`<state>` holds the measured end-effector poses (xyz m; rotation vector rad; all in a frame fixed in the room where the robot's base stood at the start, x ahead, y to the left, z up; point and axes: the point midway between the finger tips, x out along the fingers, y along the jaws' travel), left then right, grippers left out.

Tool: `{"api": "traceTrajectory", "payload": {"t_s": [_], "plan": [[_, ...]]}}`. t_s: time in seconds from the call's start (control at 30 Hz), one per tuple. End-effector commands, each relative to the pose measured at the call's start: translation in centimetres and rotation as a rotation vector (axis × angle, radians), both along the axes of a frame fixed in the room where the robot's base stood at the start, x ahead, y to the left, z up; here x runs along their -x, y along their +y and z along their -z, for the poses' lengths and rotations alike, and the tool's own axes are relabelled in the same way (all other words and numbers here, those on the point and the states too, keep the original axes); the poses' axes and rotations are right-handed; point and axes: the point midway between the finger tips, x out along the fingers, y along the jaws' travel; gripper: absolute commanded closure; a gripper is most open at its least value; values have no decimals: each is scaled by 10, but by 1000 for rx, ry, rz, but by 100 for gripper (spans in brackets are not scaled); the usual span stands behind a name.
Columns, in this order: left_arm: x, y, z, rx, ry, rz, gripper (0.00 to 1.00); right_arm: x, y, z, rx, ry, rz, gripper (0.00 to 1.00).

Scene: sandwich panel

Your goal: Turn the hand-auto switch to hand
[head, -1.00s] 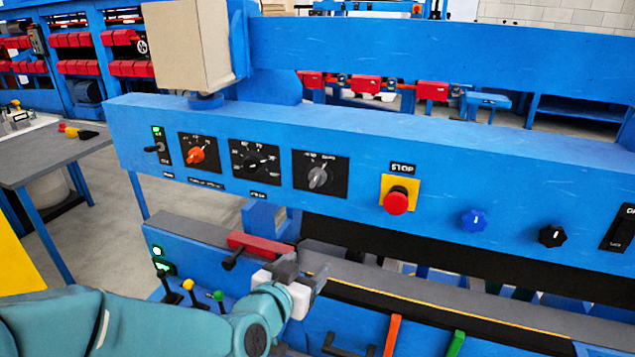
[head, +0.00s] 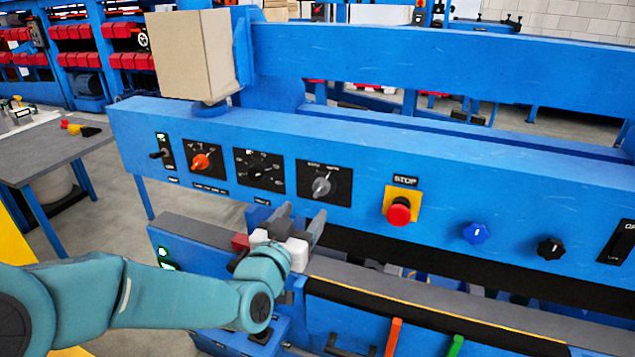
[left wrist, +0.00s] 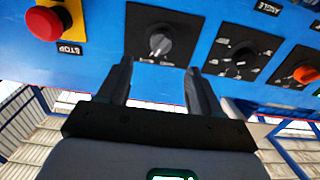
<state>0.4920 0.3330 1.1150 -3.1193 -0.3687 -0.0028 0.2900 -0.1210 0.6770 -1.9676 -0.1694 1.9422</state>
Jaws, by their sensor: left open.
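The hand-auto switch is a grey rotary knob (head: 321,187) on a square black plate on the blue front panel. Its pale pointer leans to the upper right in the head view, toward the right of two small blurred labels. My left gripper (head: 300,214) is open and empty, just below and in front of that plate, with its fingers pointing up at the panel. In the left wrist view, which sees the panel upside down, the grey knob (left wrist: 160,42) lies beyond the gap between the open fingers (left wrist: 158,78). The fingers do not touch the knob. My right gripper is out of view.
A black knob (head: 259,172) and an orange knob (head: 201,161) sit left of the switch. A red stop button (head: 398,211) on a yellow plate is to its right, then a blue knob (head: 474,232). A beige box (head: 190,55) stands above the panel.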

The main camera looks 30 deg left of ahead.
Motion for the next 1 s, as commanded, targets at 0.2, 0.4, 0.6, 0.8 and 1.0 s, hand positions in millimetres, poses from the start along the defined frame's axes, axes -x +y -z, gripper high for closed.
{"api": "traceTrajectory", "payload": {"t_s": [0.2,0.4,0.6,0.8,1.0], "plan": [[-51,13,-1,0,2,1,36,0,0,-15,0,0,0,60],[-79,21,0,0,1,-1,36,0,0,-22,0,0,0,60],[-89,23,1,0,1,0,36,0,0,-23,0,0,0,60],[-88,23,1,0,0,0,36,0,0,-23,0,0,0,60],[-88,22,1,0,0,0,92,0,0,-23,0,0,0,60]]}}
